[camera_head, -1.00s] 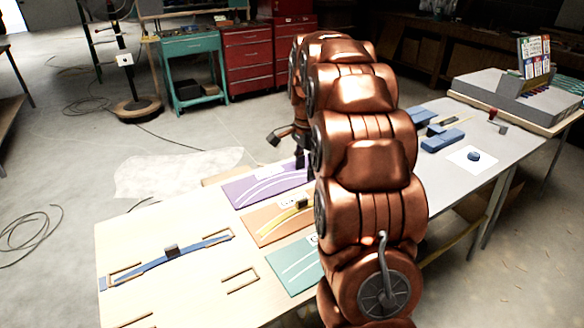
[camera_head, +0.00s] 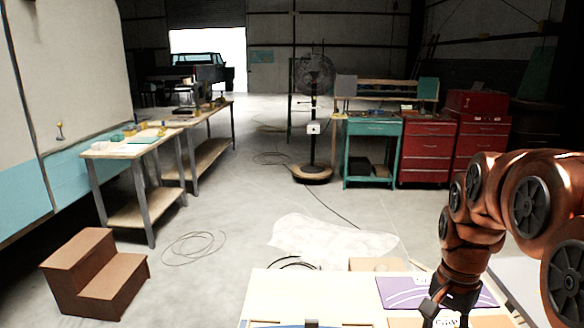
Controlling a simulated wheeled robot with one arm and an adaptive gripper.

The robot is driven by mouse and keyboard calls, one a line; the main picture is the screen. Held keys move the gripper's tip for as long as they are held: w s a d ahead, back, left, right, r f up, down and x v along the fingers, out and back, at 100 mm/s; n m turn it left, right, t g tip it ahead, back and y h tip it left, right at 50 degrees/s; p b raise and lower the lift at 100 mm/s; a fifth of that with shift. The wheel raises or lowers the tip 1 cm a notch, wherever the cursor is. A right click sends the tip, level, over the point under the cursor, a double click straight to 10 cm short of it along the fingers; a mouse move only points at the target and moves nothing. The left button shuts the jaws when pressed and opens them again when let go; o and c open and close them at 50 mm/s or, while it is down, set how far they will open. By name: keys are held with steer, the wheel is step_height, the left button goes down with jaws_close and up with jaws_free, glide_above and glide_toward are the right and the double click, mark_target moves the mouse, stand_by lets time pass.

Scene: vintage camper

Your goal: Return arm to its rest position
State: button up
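My copper-coloured arm (camera_head: 475,215) enters from the right edge and bends down over the work table. My gripper (camera_head: 445,312) hangs at its end, dark and small, above the purple board (camera_head: 405,291) near the bottom edge. Its fingertips are partly cut off by the frame, and I cannot tell how far apart they are. No object shows clearly in it.
The pale work table (camera_head: 275,290) fills the bottom centre. A teal cart (camera_head: 371,152), red tool cabinets (camera_head: 428,150) and a fan (camera_head: 314,100) stand behind. Brown steps (camera_head: 95,272) and a side table (camera_head: 130,148) stand left. A cable (camera_head: 195,247) lies on open floor.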

steer(key=s+a+f+n, duration=0.1)
steer(key=s+a+n, duration=0.2)
steer(key=s, duration=0.3)
steer(key=s+a+f+n, duration=0.1)
steer(key=s+a+n, duration=0.2)
steer(key=s, duration=0.4)
steer(key=s+a+f+n+g+p, duration=0.1)
steer(key=s+a+n, duration=0.2)
steer(key=s, duration=0.4)
steer(key=shift+s+a+f+n, duration=0.15)
steer(key=shift+f+n, duration=0.05)
steer(key=shift+n, duration=0.4)
